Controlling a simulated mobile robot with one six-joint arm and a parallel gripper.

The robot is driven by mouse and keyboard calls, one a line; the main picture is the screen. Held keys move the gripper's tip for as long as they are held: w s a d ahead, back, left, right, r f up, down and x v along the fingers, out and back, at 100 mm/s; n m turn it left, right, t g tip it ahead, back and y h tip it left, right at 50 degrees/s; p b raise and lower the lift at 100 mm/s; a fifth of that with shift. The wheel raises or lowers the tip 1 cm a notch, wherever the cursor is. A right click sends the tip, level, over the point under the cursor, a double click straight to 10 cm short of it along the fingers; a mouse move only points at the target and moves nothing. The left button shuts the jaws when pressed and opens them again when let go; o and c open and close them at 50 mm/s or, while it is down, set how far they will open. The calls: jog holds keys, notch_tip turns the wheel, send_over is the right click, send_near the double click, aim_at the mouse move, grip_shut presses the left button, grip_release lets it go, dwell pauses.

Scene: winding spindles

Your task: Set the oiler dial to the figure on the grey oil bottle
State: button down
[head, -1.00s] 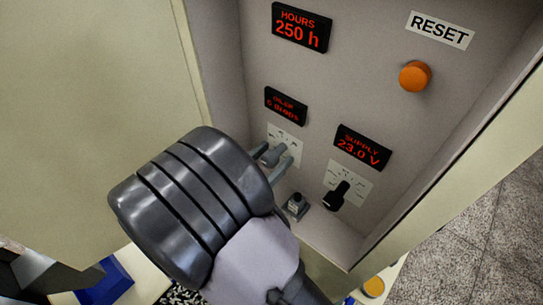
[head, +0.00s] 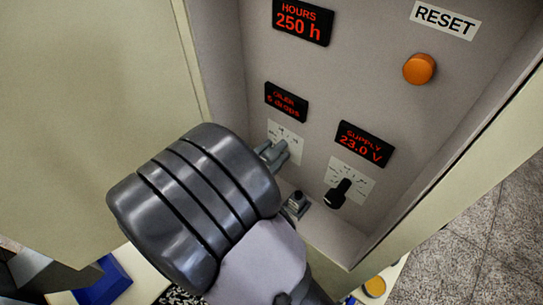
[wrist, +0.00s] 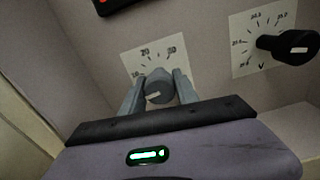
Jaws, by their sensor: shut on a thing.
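The oiler dial (wrist: 158,88) is a grey knob with a pale pointer mark, in front of a white scale plate (wrist: 150,58) with 10, 20 and 30 readable in the wrist view. My gripper (wrist: 159,92) is shut on the dial, one finger at each side. In the head view my gripper (head: 272,153) partly hides the dial and its plate. The oiler display (head: 286,102) above reads 5 drops. A small grey bottle (head: 296,204) with a dark cap stands on the cabinet floor below the dials; its label is too small to read.
The black supply dial (head: 338,194) is to the right, under a display (head: 364,144) reading 23.0 V. An orange button (head: 419,69) sits under the RESET label. The hours display (head: 302,22) reads 250 h. The cabinet's side walls flank the panel.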

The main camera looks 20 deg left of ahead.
jog(key=m+b, duration=0.4)
jog(key=m, duration=0.2)
jog(key=shift+f+b, duration=0.15)
jog(key=shift+b, duration=0.25)
jog(key=shift+m+b, duration=1.55)
jog(key=shift+m, duration=0.35)
jog(key=shift+r, duration=0.2)
jog(key=c, duration=0.9)
grip_release()
jog(key=shift+c, duration=0.2)
jog(key=p+v, duration=0.1)
jog(key=v, duration=1.6)
jog(key=shift+s, duration=0.25)
